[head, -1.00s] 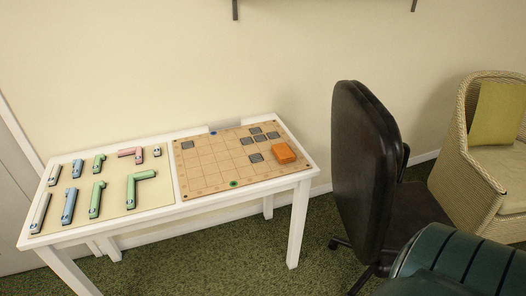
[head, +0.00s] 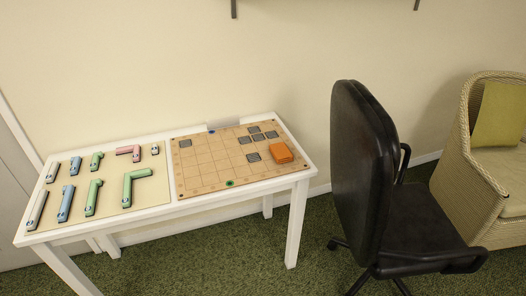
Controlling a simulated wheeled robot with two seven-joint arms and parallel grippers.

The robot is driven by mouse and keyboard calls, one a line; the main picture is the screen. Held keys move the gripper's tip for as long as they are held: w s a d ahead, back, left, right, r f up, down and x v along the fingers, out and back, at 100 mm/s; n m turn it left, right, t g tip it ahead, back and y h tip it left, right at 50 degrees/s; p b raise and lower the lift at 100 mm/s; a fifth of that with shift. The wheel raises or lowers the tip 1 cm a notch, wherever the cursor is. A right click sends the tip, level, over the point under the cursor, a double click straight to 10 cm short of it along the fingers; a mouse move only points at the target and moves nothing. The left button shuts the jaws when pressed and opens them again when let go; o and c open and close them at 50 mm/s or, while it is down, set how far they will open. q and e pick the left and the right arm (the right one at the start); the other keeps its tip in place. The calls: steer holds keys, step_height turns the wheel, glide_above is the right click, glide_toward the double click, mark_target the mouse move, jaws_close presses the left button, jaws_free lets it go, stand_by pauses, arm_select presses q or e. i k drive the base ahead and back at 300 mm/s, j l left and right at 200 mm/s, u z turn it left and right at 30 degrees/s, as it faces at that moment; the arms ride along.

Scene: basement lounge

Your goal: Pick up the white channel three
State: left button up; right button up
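White pieces lie on the beige mat (head: 145,208) on the left of the white table. A long white channel (head: 37,211) lies at the mat's front left. A shorter white piece (head: 52,172) lies behind it, and a very small white piece (head: 154,149) is at the mat's back right. I see no number, so which one is called three I can only judge by length; the long one looks likeliest. Neither of my grippers is in view.
Blue (head: 65,204), green (head: 93,197) and pink (head: 128,151) pieces lie close by on the mat. A grid board (head: 205,169) with grey tiles and an orange block (head: 281,153) fills the table's right. A black office chair (head: 365,180) stands right of the table.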

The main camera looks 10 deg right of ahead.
mark_target(32, 225)
steer(key=u, duration=1.45)
